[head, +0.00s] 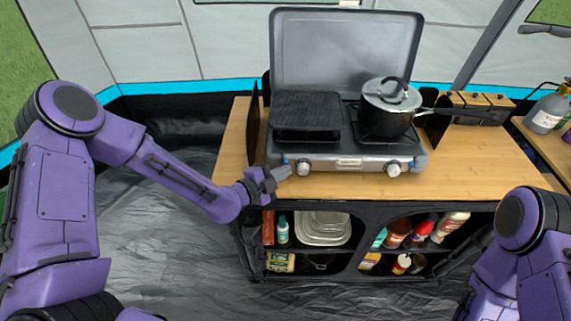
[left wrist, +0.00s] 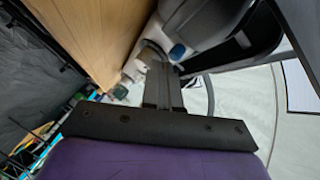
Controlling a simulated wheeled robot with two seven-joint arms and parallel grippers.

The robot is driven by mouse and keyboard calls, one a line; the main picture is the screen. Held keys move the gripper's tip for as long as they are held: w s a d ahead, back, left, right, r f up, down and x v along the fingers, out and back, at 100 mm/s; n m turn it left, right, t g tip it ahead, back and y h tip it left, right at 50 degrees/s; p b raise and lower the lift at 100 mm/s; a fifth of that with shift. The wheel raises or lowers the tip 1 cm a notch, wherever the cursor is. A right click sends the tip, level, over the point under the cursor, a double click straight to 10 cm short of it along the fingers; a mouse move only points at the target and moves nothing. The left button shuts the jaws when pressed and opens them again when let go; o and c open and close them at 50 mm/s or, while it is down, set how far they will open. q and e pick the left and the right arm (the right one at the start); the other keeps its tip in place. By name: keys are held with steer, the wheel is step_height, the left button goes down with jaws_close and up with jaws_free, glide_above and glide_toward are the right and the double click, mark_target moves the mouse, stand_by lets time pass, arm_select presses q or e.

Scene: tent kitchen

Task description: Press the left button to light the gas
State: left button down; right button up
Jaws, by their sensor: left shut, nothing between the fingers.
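The camping stove (head: 345,158) stands on the wooden counter with its lid up. Its front panel has a left knob (head: 303,167) and a right knob (head: 393,169). My left gripper (head: 284,172) is shut and empty at the front left corner of the stove, just left of the left knob. In the left wrist view the shut fingers (left wrist: 160,85) point toward the stove's front, close to a small blue round part (left wrist: 178,51). I cannot tell whether the fingertips touch it. The left button is not clearly made out in the head view. My right gripper is out of view.
A lidded pot (head: 388,108) sits on the right burner, its handle pointing right. A black grill plate (head: 307,113) covers the left burner. The bare counter (head: 470,175) extends right of the stove. Shelves below hold bottles and containers (head: 322,228).

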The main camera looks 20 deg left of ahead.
arm_select(q)
steer(key=shift+w+a, duration=0.15)
steer(key=shift+w, duration=0.25)
stand_by(0.6)
steer(key=shift+s, duration=0.1)
steer(key=shift+s+d, duration=0.25)
steer(key=shift+s, duration=0.5)
steer(key=s, duration=0.2)
steer(key=s+d, duration=0.1)
steer(key=s, duration=0.1)
steer(key=shift+s+d+b, duration=0.2)
steer(key=shift+s+b, duration=0.2)
stand_by(0.5)
